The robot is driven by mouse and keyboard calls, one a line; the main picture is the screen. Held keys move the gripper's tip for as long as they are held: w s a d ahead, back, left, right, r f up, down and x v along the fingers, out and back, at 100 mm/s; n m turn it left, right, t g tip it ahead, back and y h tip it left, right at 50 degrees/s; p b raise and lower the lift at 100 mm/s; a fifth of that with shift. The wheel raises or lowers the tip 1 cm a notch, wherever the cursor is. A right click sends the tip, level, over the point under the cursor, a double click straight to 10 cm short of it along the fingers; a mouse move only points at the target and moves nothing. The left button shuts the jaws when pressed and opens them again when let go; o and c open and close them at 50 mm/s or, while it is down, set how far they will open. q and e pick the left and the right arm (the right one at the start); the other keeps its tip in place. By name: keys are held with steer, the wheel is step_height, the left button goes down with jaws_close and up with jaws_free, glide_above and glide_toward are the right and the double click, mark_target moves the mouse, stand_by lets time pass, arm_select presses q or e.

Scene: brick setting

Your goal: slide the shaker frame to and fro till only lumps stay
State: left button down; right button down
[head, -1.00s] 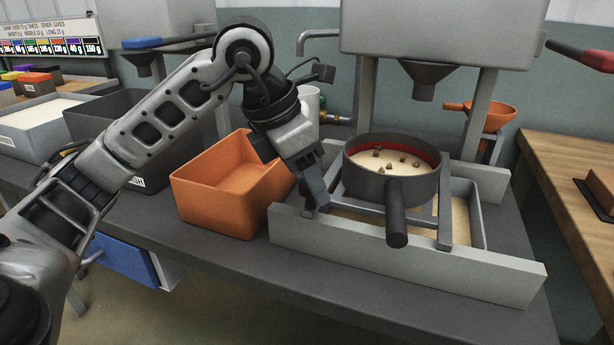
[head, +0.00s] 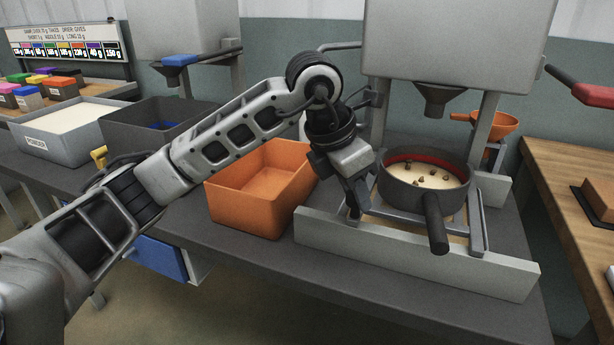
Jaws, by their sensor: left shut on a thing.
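The round dark sieve (head: 395,190) with a red inner band sits on the grey shaker frame (head: 476,228) at the right of the table. Pale powder and several brown lumps (head: 432,178) lie in it. Its dark handle (head: 436,225) points toward me. The frame rests over a tray with pale sand-coloured powder, behind a grey front rail (head: 400,255). My left gripper (head: 356,208) is shut on the left end of the shaker frame. The grip itself is partly hidden by the fingers. My right gripper is not in view.
An orange bin (head: 250,208) stands left of the frame, close to my left arm. A hopper with a funnel (head: 437,98) hangs above and behind the sieve. A powder bin (head: 62,140) and a dark bin (head: 135,128) stand at the left. A wooden bench (head: 560,170) is at the right.

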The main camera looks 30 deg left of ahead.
arm_select(q)
steer(key=d, duration=0.3)
steer(key=shift+w+r, duration=0.1)
steer(key=shift+w, duration=0.1)
steer(key=shift+a, duration=0.1)
steer(key=c, duration=1)
jaws_free()
steer(key=shift+c, duration=0.2)
steer(key=v, duration=1.6)
steer(key=shift+p, duration=0.3)
